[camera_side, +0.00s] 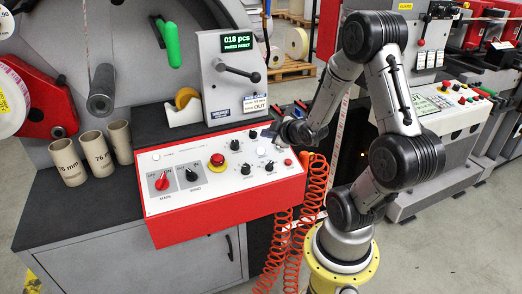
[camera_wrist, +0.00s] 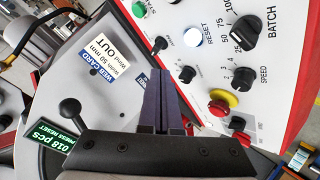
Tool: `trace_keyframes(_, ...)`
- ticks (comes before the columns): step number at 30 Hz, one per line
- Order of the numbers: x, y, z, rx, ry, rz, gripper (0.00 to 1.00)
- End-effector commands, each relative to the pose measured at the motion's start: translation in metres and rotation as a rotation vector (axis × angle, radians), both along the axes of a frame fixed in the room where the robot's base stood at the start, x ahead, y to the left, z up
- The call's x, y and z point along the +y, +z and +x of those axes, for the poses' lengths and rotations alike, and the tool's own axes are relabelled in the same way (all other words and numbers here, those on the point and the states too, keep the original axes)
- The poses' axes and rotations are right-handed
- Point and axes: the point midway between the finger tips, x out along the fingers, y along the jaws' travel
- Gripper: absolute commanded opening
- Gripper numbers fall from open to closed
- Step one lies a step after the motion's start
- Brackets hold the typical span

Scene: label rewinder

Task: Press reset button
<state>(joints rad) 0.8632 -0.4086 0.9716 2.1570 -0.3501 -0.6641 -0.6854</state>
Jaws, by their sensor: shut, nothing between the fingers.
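The reset button is a round, lit white button (camera_side: 261,152) on the white sloped control panel (camera_side: 210,196). In the wrist view the reset button (camera_wrist: 192,37) has the word RESET beside it and lies ahead and right of my fingertips. My gripper (camera_side: 272,133) is over the panel's far right part in the side view. In the wrist view my gripper (camera_wrist: 161,72) shows both dark fingers together with nothing between them. The fingertips appear apart from the button. The green display (camera_side: 237,42) reads 018 pcs, PRESS RESET.
Near the reset button are several black knobs, including the batch knob (camera_wrist: 245,30) and speed knob (camera_wrist: 243,77). A red emergency stop (camera_side: 217,160) sits on yellow. Behind the panel stands a grey display housing with a lever (camera_side: 238,72). Cardboard cores (camera_side: 68,160) stand left.

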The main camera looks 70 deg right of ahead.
Motion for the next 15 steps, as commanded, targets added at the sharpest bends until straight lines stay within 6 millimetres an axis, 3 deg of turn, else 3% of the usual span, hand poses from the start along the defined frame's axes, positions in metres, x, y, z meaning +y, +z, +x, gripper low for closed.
trace_keyframes(7,-0.006,-0.031,0.006,0.003,0.0,0.002,0.0)
trace_keyframes(15,-0.009,-0.045,0.009,0.0,0.0,-0.001,0.0)
